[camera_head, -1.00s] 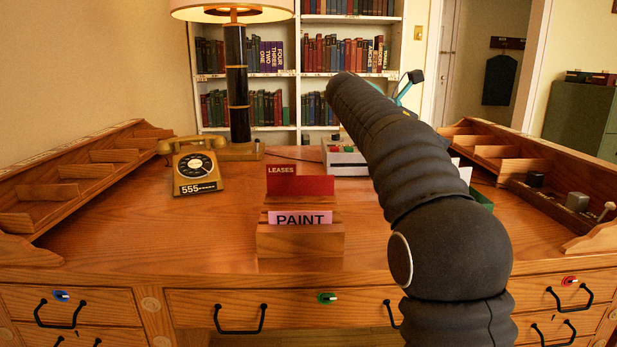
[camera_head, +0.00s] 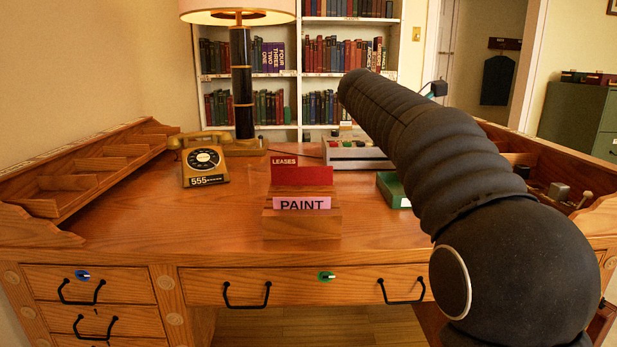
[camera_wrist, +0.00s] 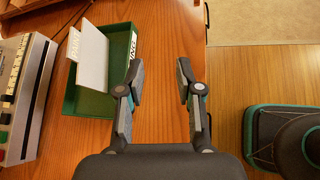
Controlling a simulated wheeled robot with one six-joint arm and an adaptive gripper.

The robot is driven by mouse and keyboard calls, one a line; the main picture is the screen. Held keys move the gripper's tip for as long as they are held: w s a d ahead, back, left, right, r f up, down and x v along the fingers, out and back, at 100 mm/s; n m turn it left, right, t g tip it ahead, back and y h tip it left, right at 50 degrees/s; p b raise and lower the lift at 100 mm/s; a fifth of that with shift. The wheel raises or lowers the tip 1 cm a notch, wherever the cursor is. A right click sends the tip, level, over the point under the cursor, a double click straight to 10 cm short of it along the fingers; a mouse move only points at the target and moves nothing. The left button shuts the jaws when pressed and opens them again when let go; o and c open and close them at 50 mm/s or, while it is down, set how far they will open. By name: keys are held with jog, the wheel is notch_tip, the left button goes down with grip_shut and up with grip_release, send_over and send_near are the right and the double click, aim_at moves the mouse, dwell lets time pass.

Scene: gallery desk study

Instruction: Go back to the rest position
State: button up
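My gripper (camera_wrist: 159,82) is open in the wrist view, with its two fingers apart and nothing between them. It is above the desk's right part, near an edge beyond which wooden floor shows. In the head view my dark arm crosses the right side and hides most of the gripper. A green box (camera_wrist: 125,45) with a white card (camera_wrist: 90,57) lies left of the fingers, apart from them. The box also shows beside my arm in the head view (camera_head: 391,186).
On the desk (camera_head: 220,225) stand a yellow telephone (camera_head: 205,165), a lamp (camera_head: 240,85), a card holder with a pink PAINT card (camera_head: 302,203) and a red LEASES card (camera_head: 300,174), and a grey machine (camera_wrist: 24,90). Wooden compartments (camera_head: 75,185) line the left side.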

jog(key=s+a+f+m+t+y, duration=0.1)
jog(key=s+a+f+m+y, duration=0.2)
jog(key=s+f+m, duration=0.3)
jog(key=s+a+f+m+y, duration=0.4)
jog(key=s+f, duration=0.6)
jog(key=s, duration=0.5)
jog(key=s+a+f+m+t+y, duration=0.1)
jog(key=s+a+f+m+y, duration=0.2)
jog(key=s+f+m, duration=0.5)
jog(key=s+a+f, duration=0.1)
jog(key=s, duration=0.2)
jog(key=shift+s+t+y, duration=0.15)
jog(key=shift+t+y, duration=0.15)
jog(key=shift+y, duration=0.1)
